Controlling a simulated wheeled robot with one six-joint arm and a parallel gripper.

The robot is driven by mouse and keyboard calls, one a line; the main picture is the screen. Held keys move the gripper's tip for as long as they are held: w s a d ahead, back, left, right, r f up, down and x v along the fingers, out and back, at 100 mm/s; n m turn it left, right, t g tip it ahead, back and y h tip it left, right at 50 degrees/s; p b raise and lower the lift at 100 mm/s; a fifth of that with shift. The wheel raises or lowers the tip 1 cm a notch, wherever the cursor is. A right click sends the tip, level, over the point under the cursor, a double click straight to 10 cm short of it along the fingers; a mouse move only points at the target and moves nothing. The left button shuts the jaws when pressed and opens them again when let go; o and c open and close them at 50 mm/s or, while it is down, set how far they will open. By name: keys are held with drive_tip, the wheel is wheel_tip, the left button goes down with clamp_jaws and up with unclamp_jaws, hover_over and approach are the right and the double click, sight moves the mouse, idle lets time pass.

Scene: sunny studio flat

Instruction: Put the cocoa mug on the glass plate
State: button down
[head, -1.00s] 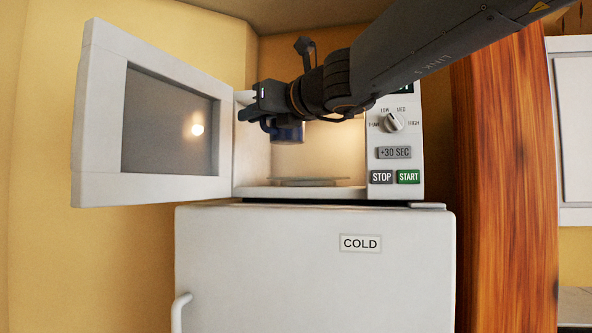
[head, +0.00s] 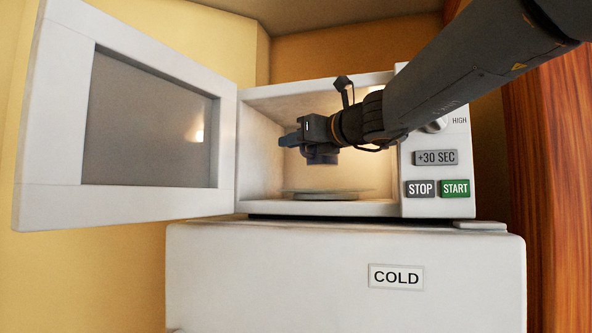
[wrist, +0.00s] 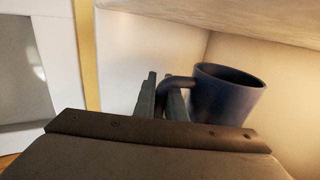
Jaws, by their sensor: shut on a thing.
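The cocoa mug is dark blue; in the wrist view the mug (wrist: 224,97) is upright, with its handle between the fingers. In the head view the mug (head: 320,157) is small and partly hidden by my gripper (head: 292,138). My gripper is shut on the mug's handle, also seen in the wrist view (wrist: 163,92). The glass plate (head: 308,192) lies on the microwave floor, below the mug, with a visible gap between them. The mug's contents cannot be seen.
The microwave (head: 378,209) stands on a white fridge (head: 230,270) marked COLD. Its door (head: 228,150) is swung open to the left. The control panel (head: 434,175) is to the right of the opening. The cavity walls and ceiling are close around my gripper.

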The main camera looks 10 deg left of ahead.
drive_tip(key=shift+s+f+b, duration=0.15)
drive_tip(key=shift+f+b, duration=0.45)
drive_tip(key=shift+f, duration=0.2)
drive_tip(key=shift+s+f, duration=0.1)
drive_tip(key=shift+f, duration=0.05)
wheel_tip(320, 180, down, 3)
drive_tip(key=b, duration=0.3)
drive_tip(key=shift+f, duration=0.2)
drive_tip(key=shift+w+f, duration=0.15)
drive_tip(key=shift+w, duration=0.15)
drive_tip(key=shift+s, duration=0.1)
drive_tip(key=c, duration=1.8)
unclamp_jaws()
drive_tip(key=shift+f, duration=0.1)
